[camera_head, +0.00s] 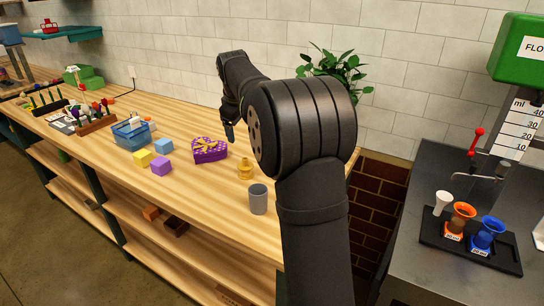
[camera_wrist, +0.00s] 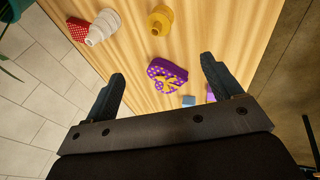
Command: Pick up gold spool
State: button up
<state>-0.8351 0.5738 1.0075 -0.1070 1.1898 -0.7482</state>
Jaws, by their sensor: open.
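The gold spool (camera_head: 245,169) stands upright on the wooden counter, right of the purple heart-shaped box (camera_head: 209,150). In the wrist view the gold spool (camera_wrist: 159,20) is near the top edge, beyond the fingertips and apart from them. My gripper (camera_head: 230,132) is above the counter, behind the heart box and the spool. In the wrist view my gripper (camera_wrist: 162,68) is open and empty, with the purple heart box (camera_wrist: 167,76) showing between its fingers.
A pale grey spool (camera_wrist: 103,27) and a red dotted item (camera_wrist: 78,30) lie left of the gold spool in the wrist view. A grey cup (camera_head: 258,199) stands near the counter's front edge.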

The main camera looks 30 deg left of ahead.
jog(key=w+f+g+y, duration=0.2)
jog(key=w+f+g, duration=0.2)
jog(key=w+f, duration=0.3)
send_near(244, 165)
jog(key=x, duration=0.3)
jog(key=w+x, duration=0.1)
jog(key=x, duration=0.2)
jog(key=shift+w+a+f, duration=0.15)
jog(key=shift+w+f, duration=0.05)
jog(key=x, duration=0.5)
jog(key=shift+s+a, duration=0.15)
jog(key=shift+s, duration=0.05)
jog(key=c, duration=1)
jog(key=shift+c, duration=0.5)
jog(key=shift+r, duration=0.1)
